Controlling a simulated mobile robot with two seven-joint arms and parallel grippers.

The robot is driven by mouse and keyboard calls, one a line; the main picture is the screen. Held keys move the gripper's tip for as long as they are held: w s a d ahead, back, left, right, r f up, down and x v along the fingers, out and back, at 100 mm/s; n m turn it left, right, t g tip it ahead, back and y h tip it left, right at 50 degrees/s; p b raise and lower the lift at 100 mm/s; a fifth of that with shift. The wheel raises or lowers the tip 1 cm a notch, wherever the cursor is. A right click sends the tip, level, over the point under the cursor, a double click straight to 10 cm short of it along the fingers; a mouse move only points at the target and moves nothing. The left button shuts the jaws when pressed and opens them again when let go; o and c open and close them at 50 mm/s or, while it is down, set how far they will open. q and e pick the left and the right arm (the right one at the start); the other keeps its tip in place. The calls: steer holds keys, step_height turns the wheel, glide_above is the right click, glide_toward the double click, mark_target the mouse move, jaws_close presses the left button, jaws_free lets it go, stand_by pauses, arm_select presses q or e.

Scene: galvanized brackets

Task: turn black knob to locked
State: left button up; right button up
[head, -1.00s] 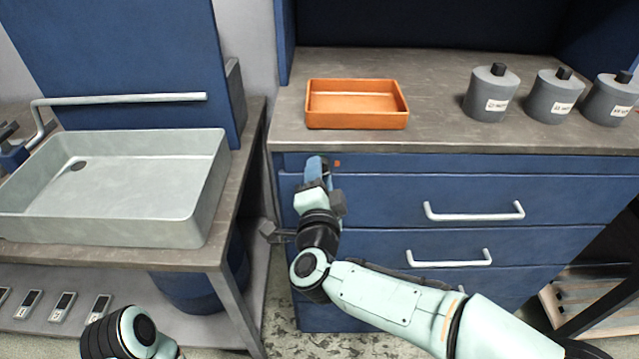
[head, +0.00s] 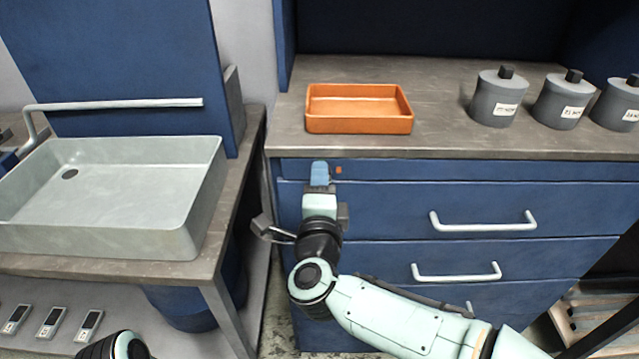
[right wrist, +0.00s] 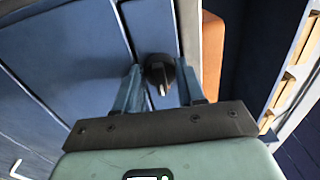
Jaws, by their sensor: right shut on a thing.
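The black knob (right wrist: 159,72) shows in the right wrist view, on the blue cabinet front just under the worktop edge, with a pale pointer line on its face. My right gripper (right wrist: 160,86) has its two blue fingers on either side of the knob and is shut on it. In the head view the right gripper (head: 320,172) is at the top left of the drawer front and hides the knob. A small orange-red mark (head: 338,170) shows just right of the fingers. My left gripper is out of view; only a piece of that arm shows at bottom left.
An orange tray (head: 358,127) stands on the worktop above the gripper. Several grey lidded canisters (head: 497,100) stand at right. White drawer handles (head: 484,226) stick out below the worktop. A grey sink (head: 110,220) is at left, across a narrow gap.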

steer(key=o, duration=1)
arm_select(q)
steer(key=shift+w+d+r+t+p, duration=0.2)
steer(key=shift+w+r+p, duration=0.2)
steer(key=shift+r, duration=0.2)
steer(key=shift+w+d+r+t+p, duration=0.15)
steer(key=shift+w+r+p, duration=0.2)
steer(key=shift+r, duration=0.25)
arm_select(e)
steer(key=s, duration=1.3)
steer(key=shift+s, duration=0.2)
